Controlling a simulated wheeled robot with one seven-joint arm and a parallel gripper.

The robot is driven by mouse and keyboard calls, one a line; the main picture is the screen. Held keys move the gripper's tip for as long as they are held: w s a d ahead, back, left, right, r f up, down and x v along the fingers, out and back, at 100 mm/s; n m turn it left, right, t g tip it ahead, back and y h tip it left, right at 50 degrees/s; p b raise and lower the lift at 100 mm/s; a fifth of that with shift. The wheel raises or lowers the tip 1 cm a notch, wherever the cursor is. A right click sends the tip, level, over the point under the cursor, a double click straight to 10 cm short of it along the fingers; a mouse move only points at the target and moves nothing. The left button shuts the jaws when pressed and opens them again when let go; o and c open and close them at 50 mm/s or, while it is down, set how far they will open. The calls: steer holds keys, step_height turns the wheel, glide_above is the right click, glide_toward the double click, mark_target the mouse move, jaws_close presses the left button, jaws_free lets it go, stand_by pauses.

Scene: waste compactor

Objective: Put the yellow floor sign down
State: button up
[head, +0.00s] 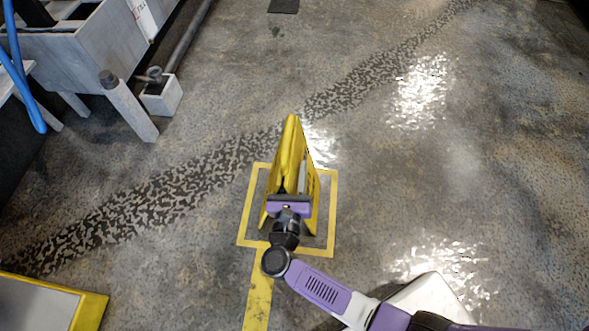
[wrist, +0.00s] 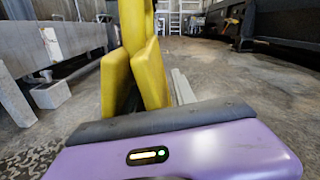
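The yellow floor sign (head: 290,158) stands upright as a folded A-shape, its open end towards my arm. In the head view it is over the yellow square outline (head: 333,205) on the floor. Whether its feet touch the floor is unclear. My gripper (head: 291,190) is at the near end of the sign. In the wrist view the sign (wrist: 152,78) rises just beyond the purple gripper body, and one grey finger lies along the outside of its right panel. The other finger is hidden by the sign. The gripper appears shut on that right panel.
A yellow line (head: 257,290) runs from the square towards me. A grey machine (head: 85,50) with legs and a small white block (head: 162,97) stand at upper left. A yellow-edged panel (head: 45,305) is at lower left. The floor to the right is clear.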

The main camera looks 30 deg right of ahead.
steer(key=shift+r, duration=0.25)
steer(key=p+v, duration=0.2)
steer(key=v, duration=1)
steer(key=shift+f, duration=0.1)
